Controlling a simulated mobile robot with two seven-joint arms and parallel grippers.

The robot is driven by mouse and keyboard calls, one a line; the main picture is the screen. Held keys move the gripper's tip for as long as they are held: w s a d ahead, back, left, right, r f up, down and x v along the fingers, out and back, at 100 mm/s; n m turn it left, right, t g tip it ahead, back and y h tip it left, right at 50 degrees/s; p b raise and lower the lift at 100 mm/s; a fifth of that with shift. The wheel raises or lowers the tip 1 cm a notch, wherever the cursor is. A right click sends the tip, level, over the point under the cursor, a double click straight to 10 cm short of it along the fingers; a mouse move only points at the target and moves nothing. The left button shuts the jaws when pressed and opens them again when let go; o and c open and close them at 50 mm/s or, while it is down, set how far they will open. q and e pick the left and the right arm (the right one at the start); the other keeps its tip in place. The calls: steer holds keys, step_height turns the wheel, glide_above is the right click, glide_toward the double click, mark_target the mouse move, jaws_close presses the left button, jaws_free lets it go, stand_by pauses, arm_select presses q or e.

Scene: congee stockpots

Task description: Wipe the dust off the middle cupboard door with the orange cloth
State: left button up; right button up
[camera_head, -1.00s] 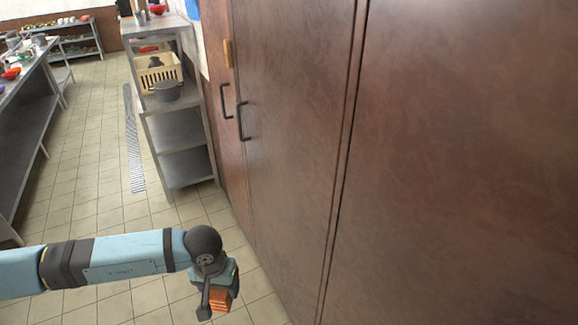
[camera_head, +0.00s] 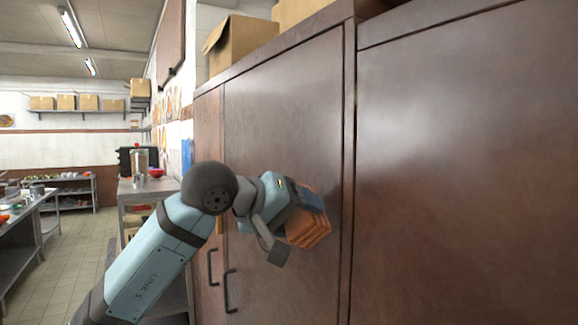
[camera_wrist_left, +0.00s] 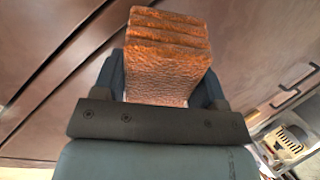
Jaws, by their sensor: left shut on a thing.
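The brown cupboard fills the right of the head view. Its middle door (camera_head: 285,125) has a dull, mottled surface, with a black bar handle (camera_head: 229,291) low on its left side. My left gripper (camera_head: 292,222) is raised in front of this door and is shut on the folded orange cloth (camera_head: 309,230). The cloth also shows in the left wrist view (camera_wrist_left: 168,60), held between the two fingers with its folds facing outward. The cloth is close to the door; I cannot tell whether it touches. My right gripper is not in view.
Cardboard boxes (camera_head: 243,45) stand on top of the cupboard. A vertical gap separates the middle door from the right door (camera_head: 465,170). A steel shelf unit (camera_head: 148,190) stands beyond the cupboard. A tiled floor aisle (camera_head: 70,255) lies open at the left.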

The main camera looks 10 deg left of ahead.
mark_target(351, 95)
arm_select(q)
steer(key=s+r+m+t+h, duration=0.1)
steer(key=s+r+h, duration=0.15)
steer(key=r, duration=0.75)
steer(key=s+r+t+h, duration=0.15)
steer(key=s+r, duration=0.25)
steer(key=r, duration=0.5)
steer(key=shift+g, duration=0.45)
steer(key=x, duration=0.1)
steer(key=p+x, duration=0.1)
steer(key=x, duration=0.1)
steer(key=p+x, duration=0.1)
steer(key=x, duration=0.1)
steer(key=shift+w+r, duration=0.4)
steer(key=shift+w+d, duration=0.2)
steer(key=shift+d, duration=0.05)
steer(key=shift+w+d, duration=0.4)
steer(key=shift+d, duration=0.15)
